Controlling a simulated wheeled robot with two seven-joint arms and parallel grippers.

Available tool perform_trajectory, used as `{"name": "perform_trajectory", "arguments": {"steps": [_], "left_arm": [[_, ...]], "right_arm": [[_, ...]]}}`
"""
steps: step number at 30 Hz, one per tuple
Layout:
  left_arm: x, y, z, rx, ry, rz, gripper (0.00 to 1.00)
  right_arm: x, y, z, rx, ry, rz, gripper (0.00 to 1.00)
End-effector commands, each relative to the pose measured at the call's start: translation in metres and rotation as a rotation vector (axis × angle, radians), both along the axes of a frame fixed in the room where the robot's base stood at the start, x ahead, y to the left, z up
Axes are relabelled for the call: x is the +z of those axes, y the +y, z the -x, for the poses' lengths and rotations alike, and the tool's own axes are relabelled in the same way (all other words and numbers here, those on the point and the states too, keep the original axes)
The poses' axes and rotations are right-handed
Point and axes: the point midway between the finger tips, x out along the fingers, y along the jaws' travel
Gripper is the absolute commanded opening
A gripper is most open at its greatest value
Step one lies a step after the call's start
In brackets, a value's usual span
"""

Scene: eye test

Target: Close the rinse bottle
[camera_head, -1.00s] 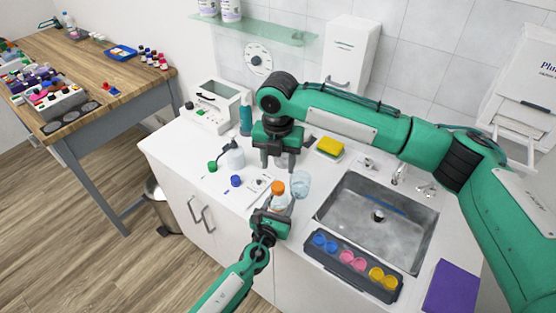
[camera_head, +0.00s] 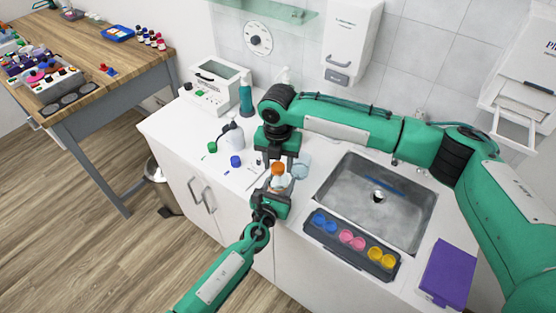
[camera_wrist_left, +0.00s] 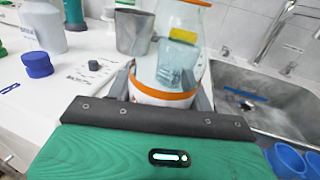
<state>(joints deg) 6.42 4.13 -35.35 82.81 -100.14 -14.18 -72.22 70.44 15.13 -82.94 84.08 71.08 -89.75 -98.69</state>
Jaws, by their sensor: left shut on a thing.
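A clear bottle with an orange top (camera_head: 278,168) and an orange-edged white label (camera_wrist_left: 160,96) stands in my left gripper (camera_head: 271,196), which is shut around its lower body. My right gripper (camera_head: 276,160) points down just over the orange top, its fingers apart; contact with the top is not clear. A white bottle (camera_head: 234,139) stands to the left; it also shows in the left wrist view (camera_wrist_left: 40,28). A green cap (camera_head: 212,147) and a blue cap (camera_head: 236,161) lie near it. No label names the rinse bottle legibly.
The sink (camera_head: 340,205) and a dark tray (camera_head: 318,234) of coloured cups lie further right. A purple pad (camera_head: 447,270) is at the counter's right. The counter's front left is clear.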

Motion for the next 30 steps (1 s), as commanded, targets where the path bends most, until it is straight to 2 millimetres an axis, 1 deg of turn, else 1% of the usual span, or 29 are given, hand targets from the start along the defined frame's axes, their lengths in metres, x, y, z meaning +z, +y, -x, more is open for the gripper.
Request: {"name": "perform_trajectory", "arguments": {"steps": [1,3,5,6,11,14,17,30], "left_arm": [[-0.0002,0.0000,0.0000,0.000,0.000,0.000,0.00],[-0.0002,0.0000,0.0001,0.000,0.000,0.000,0.00],[-0.0002,0.0000,0.0001,0.000,0.000,0.000,0.00],[-0.0002,0.0000,0.0001,0.000,0.000,0.000,0.00],[-0.0002,0.0000,0.0001,0.000,0.000,0.000,0.00],[-0.0002,0.0000,0.0001,0.000,0.000,0.000,0.00],[-0.0002,0.0000,0.0001,0.000,0.000,0.000,0.00],[-0.0002,-0.0001,0.0001,0.000,0.000,0.000,0.00]], "right_arm": [[0.0000,0.0001,0.0001,0.000,0.000,0.000,0.34],[0.0001,0.0000,0.0000,0.000,0.000,0.000,0.20],[0.0001,0.0000,0.0000,0.000,0.000,0.000,0.08],[0.0001,0.0000,0.0000,0.000,0.000,0.000,0.04],[0.0000,0.0000,0.0002,-0.009,0.000,0.000,0.04],[-0.0007,0.0001,0.0005,-0.075,0.001,0.001,0.04],[-0.0008,0.0006,0.0007,-0.212,0.003,-0.002,0.04],[-0.0009,0.0011,0.0006,-0.964,0.003,0.000,0.04]]}}
